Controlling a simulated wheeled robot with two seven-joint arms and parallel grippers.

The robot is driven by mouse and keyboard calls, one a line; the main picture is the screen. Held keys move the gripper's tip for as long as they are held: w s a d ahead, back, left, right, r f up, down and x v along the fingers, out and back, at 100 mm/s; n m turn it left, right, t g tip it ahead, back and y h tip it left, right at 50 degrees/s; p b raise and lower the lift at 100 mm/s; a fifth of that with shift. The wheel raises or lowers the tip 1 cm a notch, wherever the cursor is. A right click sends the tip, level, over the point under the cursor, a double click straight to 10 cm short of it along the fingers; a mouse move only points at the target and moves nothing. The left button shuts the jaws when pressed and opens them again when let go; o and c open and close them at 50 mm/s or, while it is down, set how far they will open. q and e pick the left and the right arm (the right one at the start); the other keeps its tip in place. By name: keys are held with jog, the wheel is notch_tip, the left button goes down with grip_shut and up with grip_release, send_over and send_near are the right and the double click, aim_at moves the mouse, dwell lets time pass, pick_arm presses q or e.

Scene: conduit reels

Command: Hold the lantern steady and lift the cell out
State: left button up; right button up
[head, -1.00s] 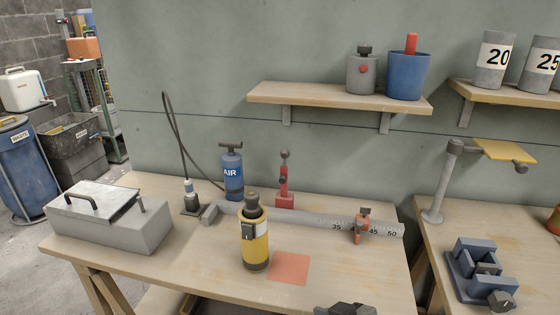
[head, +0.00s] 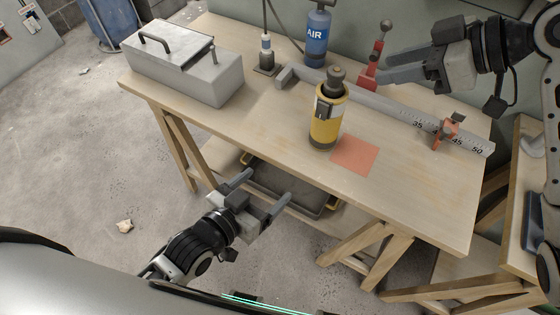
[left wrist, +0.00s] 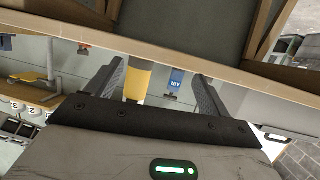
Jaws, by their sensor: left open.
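The lantern (head: 325,118) is a yellow upright cylinder with a black base and a dark clip on its side. It stands on the bench beside an orange-red square (head: 355,155). A dark grey cylindrical piece (head: 335,78), perhaps the cell, sticks out of its top. My left gripper (head: 261,188) is open and empty, in front of the bench's front edge and apart from the lantern. In the left wrist view the yellow body (left wrist: 138,82) shows between the open fingers (left wrist: 156,72). My right gripper (head: 384,69) is open and empty, above the back of the bench, right of the lantern.
A grey box (head: 190,75) with a handled lid stands at the bench's left. Behind the lantern are a blue AIR bottle (head: 317,38), a red lever stand (head: 374,62) and a long grey scale rail (head: 400,113). A dark tray (head: 290,190) sits below. The bench's front is clear.

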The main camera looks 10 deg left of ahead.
aim_at(325, 128)
pick_arm(q)
jog(key=w+d+r+h, duration=0.1)
jog(key=w+d, duration=0.2)
jog(key=w, duration=0.2)
jog(key=w+d+r+m+t+h, duration=0.1)
jog(key=w+d, duration=0.3)
jog(key=w, duration=0.1)
jog(key=w+d+r+t+h, duration=0.1)
jog(key=w+d, duration=0.2)
jog(key=w, duration=0.2)
jog(key=shift+w+d+r+m, duration=0.2)
jog(key=shift+w+d+m, duration=0.1)
jog(key=shift+w+m, duration=0.1)
